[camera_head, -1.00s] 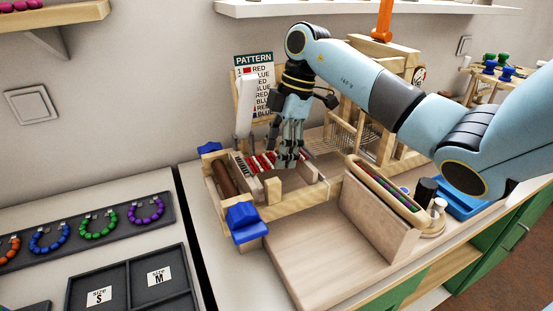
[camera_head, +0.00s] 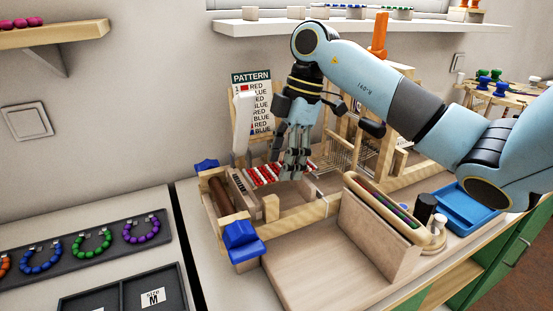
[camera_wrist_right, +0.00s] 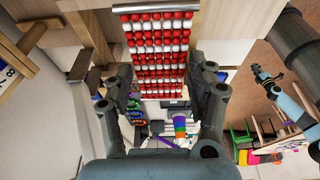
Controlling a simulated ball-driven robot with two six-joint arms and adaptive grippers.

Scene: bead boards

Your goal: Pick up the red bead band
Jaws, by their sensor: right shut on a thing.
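The red bead band (camera_head: 266,175), with rows of red and white beads, is at the wooden bead loom (camera_head: 316,213) under the pattern card. In the right wrist view the band (camera_wrist_right: 155,50) spreads between my fingers, with a metal bar across its upper end. My right gripper (camera_head: 295,174) is shut on the band at its right part; the fingers hide some beads. Whether the band is clear of the loom I cannot tell. At the right of the wrist view, a small light-blue arm with a dark gripper (camera_wrist_right: 262,74) appears to be my left one; its jaws are unclear.
The pattern card (camera_head: 252,105) stands behind the loom. Blue clamps (camera_head: 241,238) sit at its left end. A wooden box with a bead-filled slot (camera_head: 385,208) and a blue tray (camera_head: 468,207) stand to the right. Bead bracelets lie on a dark tray (camera_head: 112,250) at left.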

